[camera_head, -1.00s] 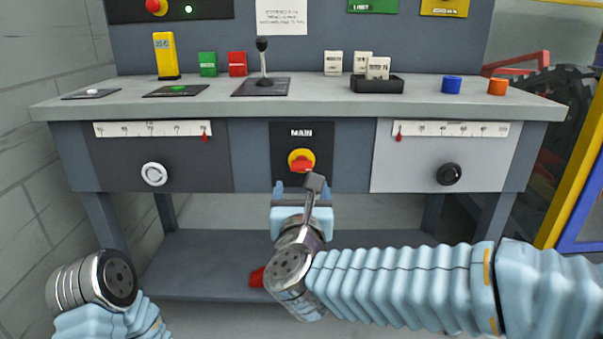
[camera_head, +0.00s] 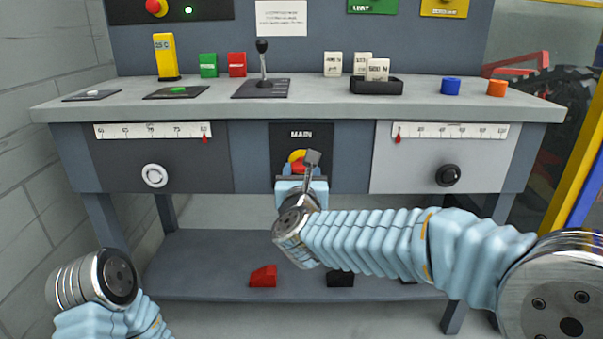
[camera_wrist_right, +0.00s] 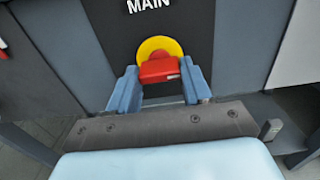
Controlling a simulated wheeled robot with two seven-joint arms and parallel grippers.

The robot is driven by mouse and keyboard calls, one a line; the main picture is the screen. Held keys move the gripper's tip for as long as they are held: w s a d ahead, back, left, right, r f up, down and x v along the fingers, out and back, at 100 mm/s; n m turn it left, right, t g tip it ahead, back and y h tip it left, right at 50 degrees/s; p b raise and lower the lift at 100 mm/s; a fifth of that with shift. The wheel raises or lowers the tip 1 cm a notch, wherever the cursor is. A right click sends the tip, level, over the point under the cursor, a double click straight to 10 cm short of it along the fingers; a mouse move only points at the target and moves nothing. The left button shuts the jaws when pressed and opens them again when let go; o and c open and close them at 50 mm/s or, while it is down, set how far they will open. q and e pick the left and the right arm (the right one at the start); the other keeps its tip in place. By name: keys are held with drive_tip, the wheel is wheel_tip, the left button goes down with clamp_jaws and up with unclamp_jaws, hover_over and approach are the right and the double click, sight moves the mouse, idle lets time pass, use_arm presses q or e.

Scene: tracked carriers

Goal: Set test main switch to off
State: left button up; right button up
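The main switch (camera_head: 296,157) is a red handle on a round yellow plate, set in a black panel marked MAIN on the bench front. In the head view my right gripper covers its lower part. In the right wrist view the red handle (camera_wrist_right: 159,69) lies across the lower part of the yellow disc (camera_wrist_right: 150,47). My right gripper (camera_wrist_right: 158,82) is open, with one blue finger on each side of the handle and gaps showing. In the head view the right gripper (camera_head: 301,172) is just below the switch. The left arm ends at lower left; its gripper is out of view.
Left (camera_head: 154,175) and right (camera_head: 449,174) knobs with scales flank the panel. A black lever (camera_head: 262,62), coloured blocks and a black tray (camera_head: 376,86) stand on the bench top. A red block (camera_head: 263,276) lies on the lower shelf.

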drive_tip(key=c, duration=0.5)
